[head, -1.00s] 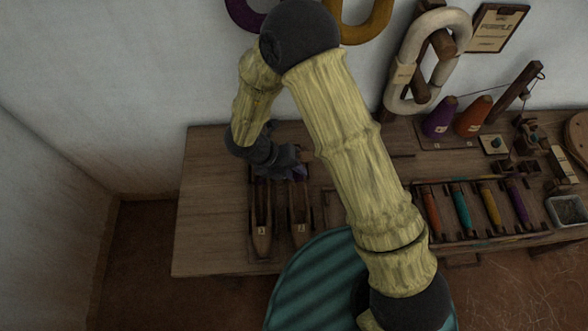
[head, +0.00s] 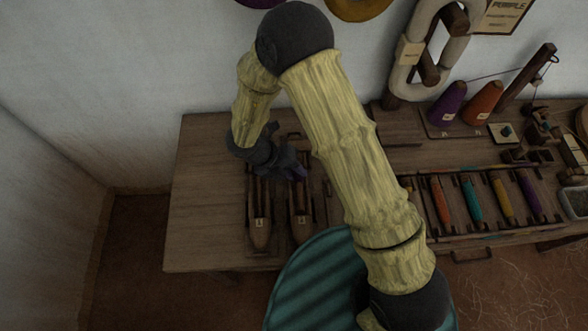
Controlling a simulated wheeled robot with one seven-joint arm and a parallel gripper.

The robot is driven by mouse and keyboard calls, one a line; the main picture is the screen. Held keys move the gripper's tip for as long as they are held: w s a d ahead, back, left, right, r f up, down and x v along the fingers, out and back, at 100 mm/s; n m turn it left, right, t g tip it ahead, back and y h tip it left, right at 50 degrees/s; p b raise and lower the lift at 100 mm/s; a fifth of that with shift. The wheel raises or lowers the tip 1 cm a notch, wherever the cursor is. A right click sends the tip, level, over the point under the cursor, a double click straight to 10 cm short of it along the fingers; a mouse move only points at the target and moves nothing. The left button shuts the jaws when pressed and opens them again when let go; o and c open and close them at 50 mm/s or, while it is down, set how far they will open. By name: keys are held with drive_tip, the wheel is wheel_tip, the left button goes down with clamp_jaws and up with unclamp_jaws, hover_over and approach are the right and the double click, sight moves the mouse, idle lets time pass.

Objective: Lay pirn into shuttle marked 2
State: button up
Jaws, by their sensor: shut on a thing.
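Two wooden boat-shaped shuttles lie side by side on the left part of the bench, the left shuttle (head: 260,235) and the right shuttle (head: 302,230). Each bears a small pale label, too small to read surely. My gripper (head: 291,170) is over the far ends of the shuttles, nearer the right one. It is shut on a purple pirn (head: 299,173), of which only a small part shows. The dark wrist and fingers hide the rest of the pirn. I cannot tell whether the pirn touches the shuttle.
A rack (head: 415,205) right of my arm holds red, teal, yellow and purple pirns. Purple and orange cones (head: 482,103) stand behind it, near a post and a white yarn hank (head: 407,60). The bench (head: 205,205) is bare at the far left. My arm crosses the middle.

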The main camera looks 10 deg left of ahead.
idle(0.4)
drive_tip(key=o, duration=1.1)
drive_tip(key=shift+c, duration=0.2)
wheel_tip(320, 180, up, 2)
drive_tip(key=shift+w+p, duration=0.1)
drive_tip(key=shift+p, duration=0.95)
drive_tip(key=shift+s+r+p, duration=0.2)
drive_tip(key=shift+r+p, duration=0.75)
drive_tip(key=shift+r, duration=0.1)
wheel_tip(320, 180, up, 4)
drive_tip(key=p, duration=0.3)
drive_tip(key=shift+w+p, duration=0.1)
drive_tip(key=shift+p, duration=0.25)
drive_tip(key=shift+f, duration=0.1)
